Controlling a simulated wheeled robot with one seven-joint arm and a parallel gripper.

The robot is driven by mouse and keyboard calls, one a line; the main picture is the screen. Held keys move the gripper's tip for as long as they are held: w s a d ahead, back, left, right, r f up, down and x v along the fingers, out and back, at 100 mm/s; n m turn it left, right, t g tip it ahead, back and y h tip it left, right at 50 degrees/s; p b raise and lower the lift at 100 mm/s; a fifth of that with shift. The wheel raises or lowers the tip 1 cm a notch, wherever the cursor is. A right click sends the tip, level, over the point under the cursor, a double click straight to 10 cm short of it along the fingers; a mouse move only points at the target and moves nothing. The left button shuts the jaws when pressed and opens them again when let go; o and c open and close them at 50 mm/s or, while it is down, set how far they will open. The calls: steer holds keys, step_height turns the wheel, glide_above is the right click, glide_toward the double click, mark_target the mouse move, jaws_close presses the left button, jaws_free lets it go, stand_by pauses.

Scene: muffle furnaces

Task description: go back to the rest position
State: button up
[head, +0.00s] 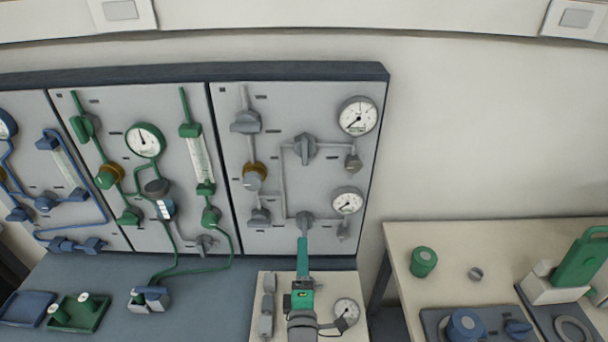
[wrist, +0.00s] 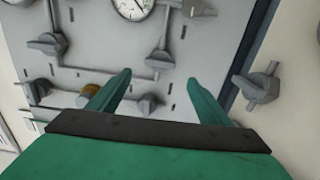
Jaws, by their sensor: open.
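My gripper (head: 303,242) is green and reaches up in front of the lower edge of the right grey wall panel (head: 275,130) in the head view. In the wrist view my gripper (wrist: 157,88) shows two green fingers spread apart, with nothing between them. The grey panel (wrist: 95,60) with its knobs and gauge lies beyond the fingers. In the head view the fingertips overlap the area just below a grey valve knob (head: 305,219); whether they touch it I cannot tell.
Green-piped and blue-piped panels stand to the left. A small pale bench (head: 262,325) with grey fittings and a gauge (head: 346,311) lies beneath my arm. A right bench (head: 450,245) carries a green cylinder (head: 423,262) and a blue-topped device (head: 466,326). Bare wall is at right.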

steer(key=s+f+m+g, duration=0.1)
steer(key=s+f+m, duration=0.35)
steer(key=s, duration=0.55)
steer(key=s+f+m, duration=0.4)
steer(key=s+f, duration=0.1)
steer(key=s, duration=0.4)
steer(key=s+r+m+g, duration=0.1)
steer(key=s+m, duration=0.8)
steer(key=s, duration=1.1)
steer(key=shift+d+m+g, duration=0.2)
steer(key=shift+m+g, duration=0.1)
steer(key=shift+m, duration=0.05)
steer(key=shift+w, duration=0.15)
